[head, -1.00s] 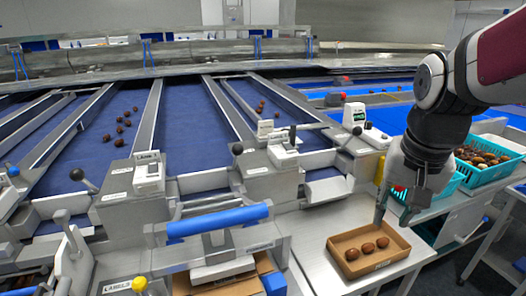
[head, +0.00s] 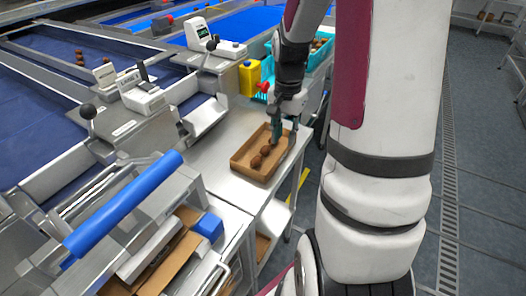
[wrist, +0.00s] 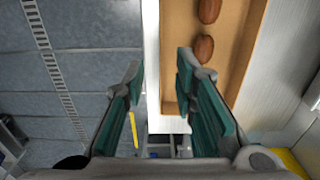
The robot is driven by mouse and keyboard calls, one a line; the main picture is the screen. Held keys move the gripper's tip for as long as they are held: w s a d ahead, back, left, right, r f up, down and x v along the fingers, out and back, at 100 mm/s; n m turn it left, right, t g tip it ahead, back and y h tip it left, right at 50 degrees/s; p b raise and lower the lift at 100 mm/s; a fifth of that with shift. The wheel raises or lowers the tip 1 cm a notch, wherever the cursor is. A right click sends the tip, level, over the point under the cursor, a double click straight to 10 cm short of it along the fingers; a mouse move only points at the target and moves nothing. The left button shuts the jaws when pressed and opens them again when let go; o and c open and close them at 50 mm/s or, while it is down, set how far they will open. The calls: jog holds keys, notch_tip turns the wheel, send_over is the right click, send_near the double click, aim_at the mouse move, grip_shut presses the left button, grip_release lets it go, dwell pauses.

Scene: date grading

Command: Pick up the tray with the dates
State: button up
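The tray (head: 247,171) is a small tan open box on the steel bench, with brown dates (head: 257,161) inside. My gripper (head: 277,134) is low at the tray's right side in the head view, partly covering that side and the far dates. In the wrist view, my gripper (wrist: 160,66) is open, with teal pads apart. The tray (wrist: 238,62) lies on the right there, with two dates (wrist: 204,48) visible. One finger shows over the tray's inside and the other outside its edge. I cannot tell whether either touches the wall.
A teal crate (head: 320,58) with dates and a yellow container (head: 250,77) stand beyond the tray. The blue-handled sorting machine (head: 122,205) is to the left. Bare steel bench (head: 215,160) lies left of the tray; floor (head: 475,150) is open at right.

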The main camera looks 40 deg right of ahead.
aim_at(283, 153)
notch_tip(283, 153, down, 8)
jog(key=shift+r, duration=0.25)
grip_shut()
